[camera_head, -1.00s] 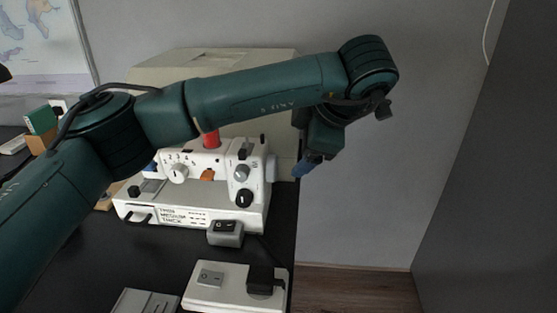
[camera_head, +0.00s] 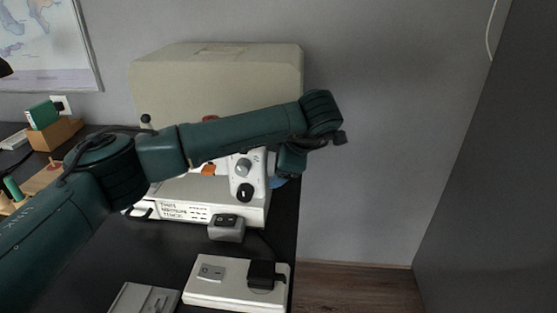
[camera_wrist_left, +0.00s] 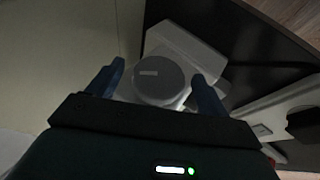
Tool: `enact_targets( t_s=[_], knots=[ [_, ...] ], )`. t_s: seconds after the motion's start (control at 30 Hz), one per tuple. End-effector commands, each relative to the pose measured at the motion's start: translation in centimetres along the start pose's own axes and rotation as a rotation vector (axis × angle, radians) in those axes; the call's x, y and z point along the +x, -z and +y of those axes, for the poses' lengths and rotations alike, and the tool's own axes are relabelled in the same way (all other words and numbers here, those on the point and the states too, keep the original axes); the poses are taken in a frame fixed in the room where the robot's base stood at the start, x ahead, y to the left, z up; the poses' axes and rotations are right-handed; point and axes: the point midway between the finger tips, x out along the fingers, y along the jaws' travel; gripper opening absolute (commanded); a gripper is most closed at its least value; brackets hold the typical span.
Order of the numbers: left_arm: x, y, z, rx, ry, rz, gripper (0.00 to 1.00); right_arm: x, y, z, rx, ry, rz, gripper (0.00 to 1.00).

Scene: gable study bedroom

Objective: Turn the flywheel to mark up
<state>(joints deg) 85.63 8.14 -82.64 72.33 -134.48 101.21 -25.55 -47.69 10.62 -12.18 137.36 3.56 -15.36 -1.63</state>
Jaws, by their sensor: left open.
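The white sewing machine (camera_head: 243,205) stands on the black desk, partly hidden behind my left arm. In the left wrist view, its round grey flywheel (camera_wrist_left: 165,88) shows a short pale mark (camera_wrist_left: 149,72) on its face. In the head view, my gripper hides the flywheel. My left gripper (camera_head: 279,183) is at the machine's right side. In the wrist view, the left gripper (camera_wrist_left: 159,71) is open, its blue fingers on either side of the flywheel. I cannot tell whether they touch it. My right gripper is not in view.
A beige case (camera_head: 215,80) stands behind the machine. A grey switch box (camera_head: 226,233) sits in front, with a white socket block (camera_head: 235,293) and black plug (camera_head: 262,275) nearer. The desk's right edge is close to the machine.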

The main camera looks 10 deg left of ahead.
Motion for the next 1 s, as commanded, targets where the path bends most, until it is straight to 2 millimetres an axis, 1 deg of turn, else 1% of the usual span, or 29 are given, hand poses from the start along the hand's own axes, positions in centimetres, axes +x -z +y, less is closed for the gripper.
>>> enact_targets(
  t_s=[0.2, 0.23, 0.77, 0.9, 1.0],
  knots=[
    [0.05, 0.01, 0.0, 0.0, 0.0, 0.0, 0.79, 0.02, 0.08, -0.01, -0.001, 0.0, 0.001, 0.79],
    [0.04, 0.01, 0.0, 0.0, 0.0, 0.0, 0.77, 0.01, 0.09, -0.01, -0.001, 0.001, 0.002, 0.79],
    [0.0, 0.0, -0.01, 0.0, 0.001, 0.0, 0.34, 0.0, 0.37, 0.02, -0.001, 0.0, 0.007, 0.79],
    [0.06, -0.02, -0.06, -0.002, -0.004, 0.0, 0.34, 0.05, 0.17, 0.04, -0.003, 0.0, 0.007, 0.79],
    [0.17, -0.07, -0.16, -0.009, -0.021, -0.001, 0.34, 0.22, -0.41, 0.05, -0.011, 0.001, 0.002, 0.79]
  ],
)
